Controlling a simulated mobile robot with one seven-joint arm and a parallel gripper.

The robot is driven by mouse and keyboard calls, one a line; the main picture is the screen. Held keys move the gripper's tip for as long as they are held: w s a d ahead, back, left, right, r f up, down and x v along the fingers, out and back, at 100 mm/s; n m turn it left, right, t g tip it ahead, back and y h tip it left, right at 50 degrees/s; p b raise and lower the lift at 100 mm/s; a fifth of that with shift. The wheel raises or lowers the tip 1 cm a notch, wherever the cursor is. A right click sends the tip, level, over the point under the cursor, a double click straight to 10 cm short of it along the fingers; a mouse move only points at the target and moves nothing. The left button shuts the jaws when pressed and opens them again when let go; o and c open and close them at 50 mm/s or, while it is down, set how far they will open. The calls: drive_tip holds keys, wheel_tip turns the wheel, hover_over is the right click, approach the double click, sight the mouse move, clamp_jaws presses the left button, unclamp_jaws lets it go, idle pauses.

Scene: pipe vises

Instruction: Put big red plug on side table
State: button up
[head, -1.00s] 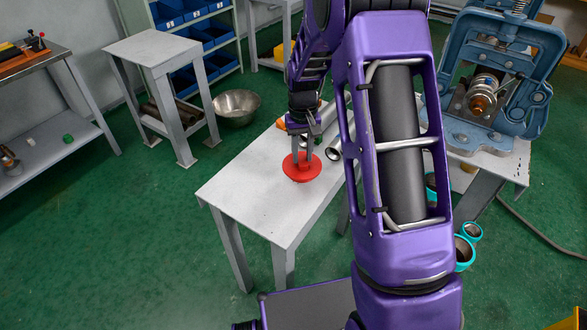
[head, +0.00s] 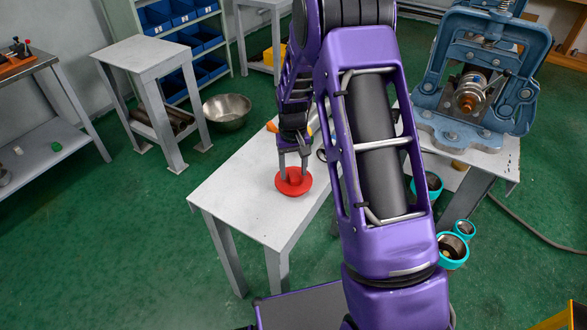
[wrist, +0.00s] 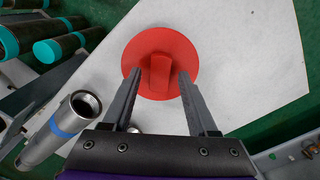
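The big red plug (head: 293,182) is a round disc with a raised grip. It appears to lie flat, grip up, on the white-topped table (head: 235,210), near its middle. My gripper (head: 292,172) points down over it. In the wrist view the gripper (wrist: 158,82) has its two fingers apart, one on each side of the plug's grip (wrist: 160,75), with a visible gap on both sides. The disc shows beyond the fingertips. My arm hides the far right part of the table in the head view.
A metal pipe with a blue band (wrist: 62,128) lies near the plug. A blue pipe vise (head: 480,75) stands at the right. Teal-ended pipes (head: 452,248) are below it. A smaller white table (head: 145,55) and a metal bowl (head: 227,110) are at the left. The near table end is clear.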

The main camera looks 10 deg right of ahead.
sight(293, 175)
wheel_tip(293, 175, up, 12)
drive_tip(key=p, duration=0.1)
drive_tip(key=shift+r, duration=0.2)
idle(0.4)
drive_tip(key=shift+a, duration=0.1)
